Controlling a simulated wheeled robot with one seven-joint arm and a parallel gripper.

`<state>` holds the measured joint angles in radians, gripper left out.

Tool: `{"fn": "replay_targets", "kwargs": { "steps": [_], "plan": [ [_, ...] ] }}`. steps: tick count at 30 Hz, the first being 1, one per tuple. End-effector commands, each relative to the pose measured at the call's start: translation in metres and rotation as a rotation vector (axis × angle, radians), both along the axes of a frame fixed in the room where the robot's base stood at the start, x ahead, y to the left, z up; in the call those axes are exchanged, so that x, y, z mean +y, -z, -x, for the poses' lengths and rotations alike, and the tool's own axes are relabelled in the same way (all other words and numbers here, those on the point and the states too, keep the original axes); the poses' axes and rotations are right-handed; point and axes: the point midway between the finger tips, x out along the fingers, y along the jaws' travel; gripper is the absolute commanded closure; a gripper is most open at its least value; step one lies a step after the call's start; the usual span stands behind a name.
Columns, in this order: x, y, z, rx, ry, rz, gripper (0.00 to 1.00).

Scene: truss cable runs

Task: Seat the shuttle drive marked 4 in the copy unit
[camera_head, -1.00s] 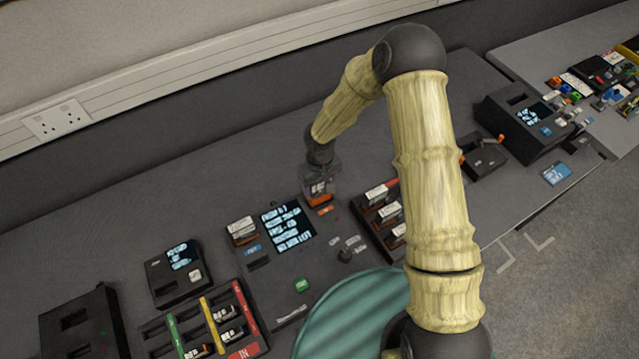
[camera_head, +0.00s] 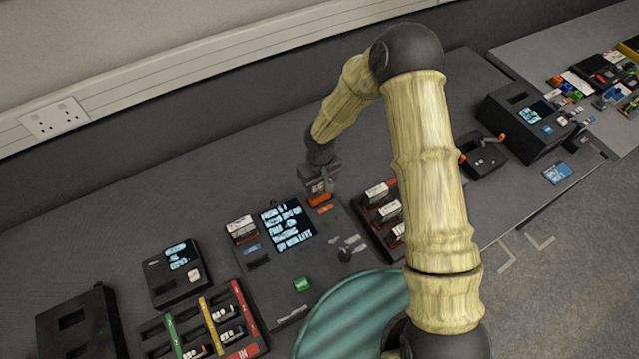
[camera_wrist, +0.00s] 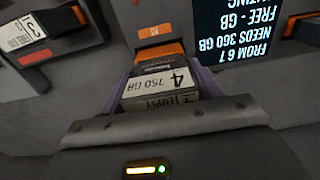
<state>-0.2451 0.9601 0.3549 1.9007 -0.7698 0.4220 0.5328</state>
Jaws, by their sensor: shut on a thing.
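My gripper (camera_wrist: 172,88) is shut on the shuttle drive marked 4 (camera_wrist: 160,85), with a finger on each side. Its label reads 750 GB and EMPTY, and it has an orange end. In the head view my gripper (camera_head: 320,190) holds the drive (camera_head: 319,200) at the right side of the copy unit (camera_head: 300,262), close by an orange label (camera_head: 325,209). That label also shows just beyond the drive in the wrist view (camera_wrist: 155,30). The slot is hidden, and I cannot tell how deep the drive sits. The unit's screen (camera_head: 287,226) is lit with text.
Another drive (camera_head: 241,229) stands at the copy unit's left side. A rack with several drives (camera_head: 362,222) is close on the right; its drive marked 3 (camera_wrist: 27,35) shows in the wrist view. A tray with coloured strips (camera_head: 205,325) lies at front left.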

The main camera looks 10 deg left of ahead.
Motion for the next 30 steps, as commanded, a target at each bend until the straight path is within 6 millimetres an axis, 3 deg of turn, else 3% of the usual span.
{"fn": "replay_targets", "kwargs": {
  "steps": [30],
  "plan": [
    [0.0014,0.0104,0.0006,-0.002,-0.002,-0.001,0.69]
  ]
}}
